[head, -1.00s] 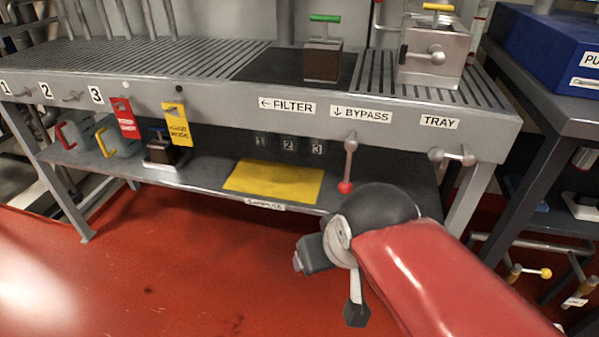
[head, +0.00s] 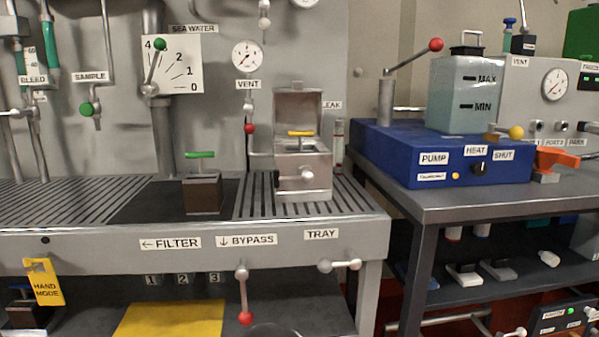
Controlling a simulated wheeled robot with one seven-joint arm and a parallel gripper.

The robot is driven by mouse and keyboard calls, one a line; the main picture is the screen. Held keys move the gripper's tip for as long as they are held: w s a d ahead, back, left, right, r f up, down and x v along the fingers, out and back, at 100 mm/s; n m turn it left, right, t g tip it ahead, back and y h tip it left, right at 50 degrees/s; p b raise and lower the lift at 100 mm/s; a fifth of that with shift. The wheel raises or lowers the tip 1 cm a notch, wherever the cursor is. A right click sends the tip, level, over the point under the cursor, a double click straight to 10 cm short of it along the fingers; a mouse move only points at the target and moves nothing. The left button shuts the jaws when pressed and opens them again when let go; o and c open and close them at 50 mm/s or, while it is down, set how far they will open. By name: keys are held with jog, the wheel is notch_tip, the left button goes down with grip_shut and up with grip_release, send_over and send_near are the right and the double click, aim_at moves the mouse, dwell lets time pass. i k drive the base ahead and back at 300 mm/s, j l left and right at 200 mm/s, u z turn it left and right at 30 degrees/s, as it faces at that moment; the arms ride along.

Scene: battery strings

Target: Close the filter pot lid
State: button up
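The filter pot (head: 315,185) is a silver metal box on the slatted bench top, above the TRAY label. Its lid (head: 298,112) appears to stand upright at the back edge, so the pot is open. A yellow T-handle (head: 300,133) sticks up in the pot's mouth; what it is fixed to below is hidden. A round knob is on the pot's front and a dark part on its left side.
A dark block with a green handle (head: 203,190) stands left of the pot. A red-tipped lever (head: 244,295) hangs from the bench front below BYPASS. A blue pump unit (head: 440,155) with a red-knobbed lever stands on the right table. The bench top around the pot is mostly clear.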

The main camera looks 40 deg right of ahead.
aim_at(296, 109)
jog(key=k+l, duration=0.15)
jog(key=l, duration=0.25)
jog(key=k+l, duration=0.2)
jog(key=l, duration=0.2)
jog(key=k+l+u, duration=0.1)
jog(key=l, duration=0.3)
jog(key=k, duration=0.05)
